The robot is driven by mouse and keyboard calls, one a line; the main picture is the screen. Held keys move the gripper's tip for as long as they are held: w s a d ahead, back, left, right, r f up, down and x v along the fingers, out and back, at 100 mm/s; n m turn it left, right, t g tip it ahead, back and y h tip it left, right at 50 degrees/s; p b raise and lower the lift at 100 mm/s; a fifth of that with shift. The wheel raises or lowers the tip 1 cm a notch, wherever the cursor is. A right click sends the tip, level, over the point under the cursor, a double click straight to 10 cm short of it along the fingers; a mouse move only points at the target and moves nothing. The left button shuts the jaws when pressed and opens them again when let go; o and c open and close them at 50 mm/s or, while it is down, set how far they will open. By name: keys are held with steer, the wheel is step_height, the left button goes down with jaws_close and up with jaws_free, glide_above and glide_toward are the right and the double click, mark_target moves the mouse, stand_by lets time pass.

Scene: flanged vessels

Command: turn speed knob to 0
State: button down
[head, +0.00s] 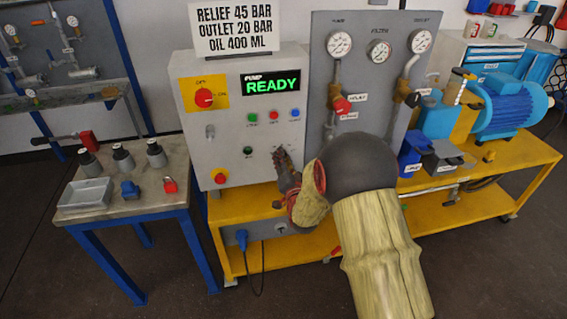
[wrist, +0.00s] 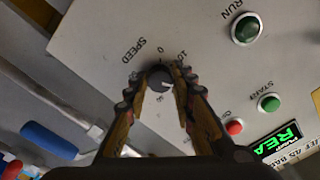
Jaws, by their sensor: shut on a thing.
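The speed knob (wrist: 158,79) is a small dark round knob on the grey control panel (head: 183,130), with "SPEED", "0" and "10" printed near it in the wrist view. A pale mark shows on its face, pointing to the lower right, away from the "0" in that view. My gripper (wrist: 160,84) is shut on the knob, with one finger on each side. In the head view my gripper (head: 285,165) is against the lower right of the panel and hides the knob.
A green RUN lamp (wrist: 246,28), a green START button (wrist: 269,103) and a red button (wrist: 234,127) are near the knob. The pump display (head: 271,84) reads READY. A red emergency button (head: 220,178) is lower left. A side table (head: 125,207) stands at left.

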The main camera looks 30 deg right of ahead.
steer(key=n+b, duration=0.3)
steer(key=n, duration=1.8)
steer(key=shift+f+b, duration=0.1)
steer(key=shift+b, duration=0.3)
steer(key=shift+n, duration=0.3)
steer(key=c, duration=1.5)
jaws_free()
steer(key=shift+s, duration=0.1)
steer(key=v, duration=1.1)
steer(key=shift+s, duration=0.4)
